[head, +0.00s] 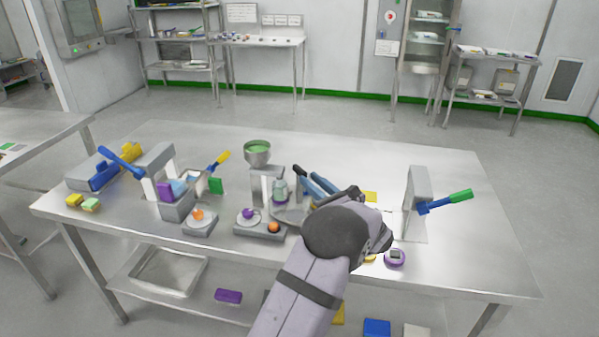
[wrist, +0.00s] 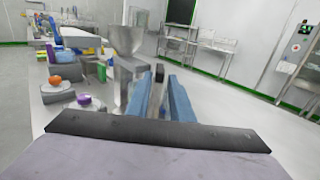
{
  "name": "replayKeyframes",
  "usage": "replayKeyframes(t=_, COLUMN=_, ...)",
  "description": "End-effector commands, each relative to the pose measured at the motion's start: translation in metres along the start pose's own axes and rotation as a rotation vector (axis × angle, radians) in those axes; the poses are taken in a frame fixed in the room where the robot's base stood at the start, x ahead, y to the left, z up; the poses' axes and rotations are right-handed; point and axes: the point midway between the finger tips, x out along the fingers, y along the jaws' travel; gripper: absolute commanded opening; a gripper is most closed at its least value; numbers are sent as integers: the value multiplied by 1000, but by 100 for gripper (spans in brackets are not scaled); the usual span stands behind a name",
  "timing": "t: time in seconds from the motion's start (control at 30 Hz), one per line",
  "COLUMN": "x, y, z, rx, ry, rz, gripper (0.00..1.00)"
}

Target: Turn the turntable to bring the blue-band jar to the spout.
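The turntable (head: 288,215) is a grey disc on the steel table, partly hidden behind my arm. A clear jar with a purple band (head: 280,191) stands on it, beside the grey spout stand (head: 266,184). A metal bowl with green contents (head: 257,151) sits above the stand; it also shows, blurred, in the wrist view (wrist: 125,40). I cannot make out a blue-band jar; my arm and fingers cover the turntable's right side. My gripper (head: 307,172) has blue fingers, held apart with nothing seen between them, just right of the jar. The fingers also show in the wrist view (wrist: 163,78).
A grey frame with a blue and green handle (head: 418,200) stands right. A purple round piece (head: 395,257) lies near the front edge. The back of the table is clear.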

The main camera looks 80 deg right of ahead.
Motion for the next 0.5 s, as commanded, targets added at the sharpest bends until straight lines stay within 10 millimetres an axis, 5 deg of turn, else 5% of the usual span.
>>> replayKeyframes(t=0.5, x=60, y=1, z=1, rx=2, ry=0, rz=1, gripper=20)
